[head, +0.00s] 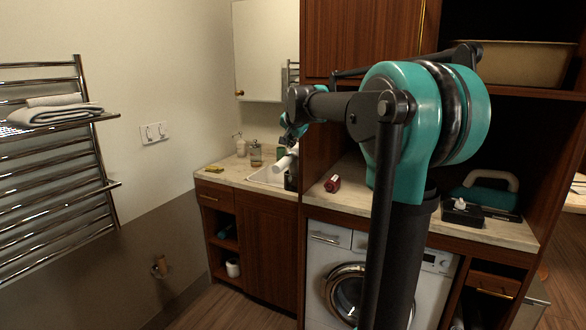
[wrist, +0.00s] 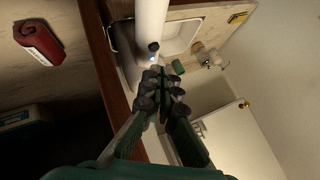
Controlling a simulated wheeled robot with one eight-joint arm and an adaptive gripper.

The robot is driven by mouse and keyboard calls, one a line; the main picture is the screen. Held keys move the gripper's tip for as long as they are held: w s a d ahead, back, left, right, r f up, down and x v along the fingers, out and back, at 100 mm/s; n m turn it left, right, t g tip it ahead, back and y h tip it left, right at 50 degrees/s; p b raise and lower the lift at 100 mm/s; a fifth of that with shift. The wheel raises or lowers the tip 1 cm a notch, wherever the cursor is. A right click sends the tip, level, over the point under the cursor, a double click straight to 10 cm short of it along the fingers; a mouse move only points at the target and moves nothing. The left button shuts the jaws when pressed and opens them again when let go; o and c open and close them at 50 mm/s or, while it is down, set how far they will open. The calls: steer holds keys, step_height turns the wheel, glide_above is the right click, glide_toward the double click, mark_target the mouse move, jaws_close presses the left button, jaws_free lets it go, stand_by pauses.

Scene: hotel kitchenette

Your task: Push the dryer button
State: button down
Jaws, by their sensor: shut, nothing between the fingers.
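A white tubular body (wrist: 150,22), which looks like the dryer, reaches down from the top of the wrist view over the sink. A small dark round knob, which may be its button (wrist: 153,46), sits at its lower end with a small bluish spot below. My gripper (wrist: 166,76) is shut and empty, its fingertips just below that knob in the picture; I cannot tell whether they touch. In the head view the white body (head: 286,161) shows by the sink, partly hidden, with my gripper (head: 291,141) just above it.
A white front-loading machine (head: 324,236) stands under the right counter. A sink (head: 262,177) is set in the left counter, with soap bottles (head: 255,152) behind. A dark red item (head: 332,184) lies on the right counter. A wood panel (head: 316,140) divides the counters.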

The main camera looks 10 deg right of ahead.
mark_target(290, 159)
steer(key=shift+r, duration=2.25)
